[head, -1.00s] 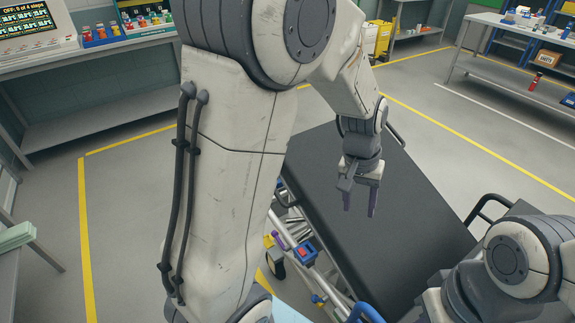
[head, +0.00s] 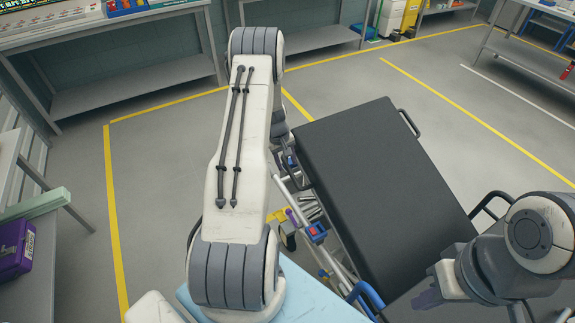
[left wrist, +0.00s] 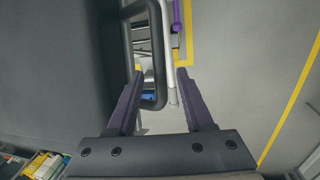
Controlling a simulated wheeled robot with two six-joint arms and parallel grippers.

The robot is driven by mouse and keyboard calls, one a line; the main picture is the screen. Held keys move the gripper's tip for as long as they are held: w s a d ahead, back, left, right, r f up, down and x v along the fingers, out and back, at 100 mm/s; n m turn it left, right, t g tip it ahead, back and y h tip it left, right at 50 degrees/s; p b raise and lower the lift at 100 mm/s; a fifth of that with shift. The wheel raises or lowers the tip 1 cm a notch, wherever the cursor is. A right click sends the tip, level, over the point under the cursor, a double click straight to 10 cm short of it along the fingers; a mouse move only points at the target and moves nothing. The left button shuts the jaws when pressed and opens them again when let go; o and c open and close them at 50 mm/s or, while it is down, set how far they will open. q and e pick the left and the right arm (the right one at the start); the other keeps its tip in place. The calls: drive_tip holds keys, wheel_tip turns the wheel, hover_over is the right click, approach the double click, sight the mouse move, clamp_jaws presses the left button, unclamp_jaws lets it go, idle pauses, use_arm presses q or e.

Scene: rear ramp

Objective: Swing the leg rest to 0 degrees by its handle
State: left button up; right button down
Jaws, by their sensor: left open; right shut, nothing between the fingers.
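The leg rest (head: 375,185) is a flat black padded panel in the middle of the head view. A dark loop handle (left wrist: 161,45) on its side shows in the left wrist view, where the panel (left wrist: 60,70) fills the left. My left gripper (left wrist: 160,72) is open, its purple fingers on either side of the handle's outer bar in the picture; I cannot tell whether they touch it. In the head view my left arm mostly hides this gripper near the panel's left edge. My right gripper (head: 428,298) is shut and empty at the lower right, its fingers partly visible.
Another dark loop handle (head: 409,123) sits at the panel's far end. A blue handle (head: 368,296) and a metal frame with a red-and-blue box (head: 317,231) lie left of the panel. A workbench (head: 110,35) stands at the back left. The floor left of my arm is clear.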

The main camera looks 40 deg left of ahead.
sight(288, 166)
use_arm(q)
drive_tip(key=shift+w+d+f, duration=0.1)
drive_tip(key=shift+w+f, duration=0.1)
drive_tip(key=shift+f, duration=0.7)
drive_tip(key=shift+w+d+f, duration=0.1)
drive_tip(key=shift+w+f, duration=0.05)
drive_tip(key=shift+f, duration=0.7)
clamp_jaws()
